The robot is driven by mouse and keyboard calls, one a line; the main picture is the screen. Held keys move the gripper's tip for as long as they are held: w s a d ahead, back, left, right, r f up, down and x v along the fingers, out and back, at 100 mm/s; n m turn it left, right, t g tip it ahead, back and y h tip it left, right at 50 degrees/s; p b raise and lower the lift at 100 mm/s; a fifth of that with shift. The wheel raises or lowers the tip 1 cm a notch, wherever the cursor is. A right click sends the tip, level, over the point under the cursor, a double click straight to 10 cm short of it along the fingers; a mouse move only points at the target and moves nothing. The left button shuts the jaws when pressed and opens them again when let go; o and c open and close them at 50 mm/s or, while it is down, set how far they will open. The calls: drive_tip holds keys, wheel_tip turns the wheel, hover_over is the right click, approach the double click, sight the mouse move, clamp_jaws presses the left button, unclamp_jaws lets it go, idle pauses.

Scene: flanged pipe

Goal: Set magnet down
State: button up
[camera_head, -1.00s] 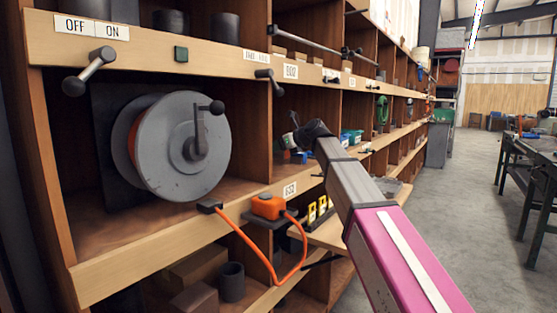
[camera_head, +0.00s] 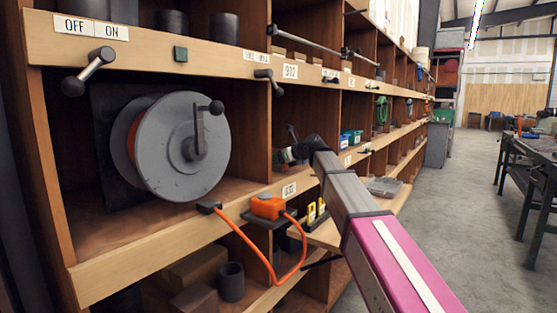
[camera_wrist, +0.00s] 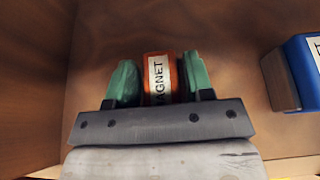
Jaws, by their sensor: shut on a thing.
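The magnet (camera_wrist: 158,80) is an orange block with a white label reading MAGNET. In the wrist view it sits between the two green fingers of my gripper (camera_wrist: 160,78), which are shut on it. Wooden shelf surfaces lie around and beyond it. I cannot tell whether the magnet touches the shelf. In the head view my gripper (camera_head: 288,154) is at the end of the arm, low in a shelf compartment just right of the reel's compartment. The magnet is too small to make out clearly there.
In the wrist view a blue box (camera_wrist: 300,73) stands to the right, apart from my gripper. A grey reel (camera_head: 182,147) fills the left compartment. An orange device (camera_head: 268,206) with a cable is mounted below my gripper. Blue boxes (camera_head: 350,138) stand farther along the shelf.

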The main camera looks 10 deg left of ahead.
drive_tip(key=o, duration=1.2)
drive_tip(key=v, duration=1.2)
drive_tip(key=shift+r, duration=0.2)
